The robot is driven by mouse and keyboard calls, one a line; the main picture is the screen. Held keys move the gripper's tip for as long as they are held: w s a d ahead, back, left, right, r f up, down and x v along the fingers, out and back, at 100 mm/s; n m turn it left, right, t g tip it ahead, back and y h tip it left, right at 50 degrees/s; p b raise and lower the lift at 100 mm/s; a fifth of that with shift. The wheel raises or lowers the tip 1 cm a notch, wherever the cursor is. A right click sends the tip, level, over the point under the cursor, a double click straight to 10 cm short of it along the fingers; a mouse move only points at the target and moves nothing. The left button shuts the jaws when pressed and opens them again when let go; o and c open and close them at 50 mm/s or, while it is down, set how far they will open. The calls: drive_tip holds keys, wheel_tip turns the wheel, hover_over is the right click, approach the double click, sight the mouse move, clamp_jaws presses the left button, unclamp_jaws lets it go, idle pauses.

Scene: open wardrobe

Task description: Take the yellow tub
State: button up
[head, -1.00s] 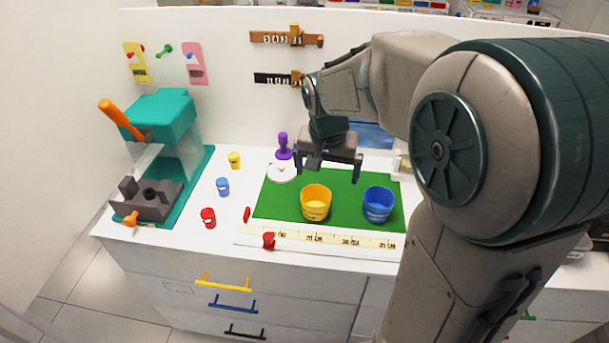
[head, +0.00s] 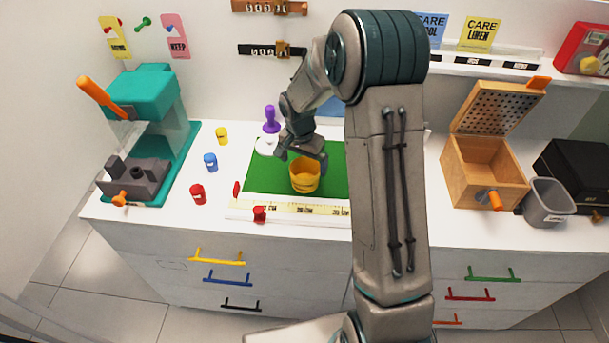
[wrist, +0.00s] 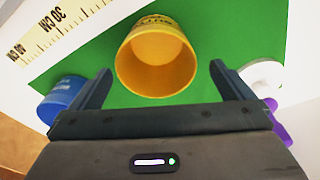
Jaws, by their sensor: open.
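The yellow tub (head: 305,177) stands upright on a green mat (head: 262,170) on the white counter. In the wrist view the tub (wrist: 156,58) is open-topped and empty, just ahead of my fingers and roughly centred between them. My gripper (head: 302,156) is above and behind the tub in the head view. In the wrist view my gripper (wrist: 158,85) is open, with nothing between its fingers. The tub's far side is partly hidden by my gripper in the head view.
A blue tub (wrist: 65,95) stands on the mat near one finger. A white disc (wrist: 262,75) with a purple handle (head: 271,118) is on the other side. A ruler strip (head: 290,210) edges the mat. A teal press (head: 150,100) stands left; a wooden box (head: 485,175) stands right.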

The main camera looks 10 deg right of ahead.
sight(305, 175)
drive_tip(key=shift+d+f+p, duration=0.15)
drive_tip(key=shift+f+p, duration=0.35)
drive_tip(key=shift+f, duration=1.05)
drive_tip(key=shift+d+f+p, duration=0.15)
drive_tip(key=shift+f+p, duration=0.35)
drive_tip(key=shift+f, duration=1)
drive_tip(key=c, duration=0.9)
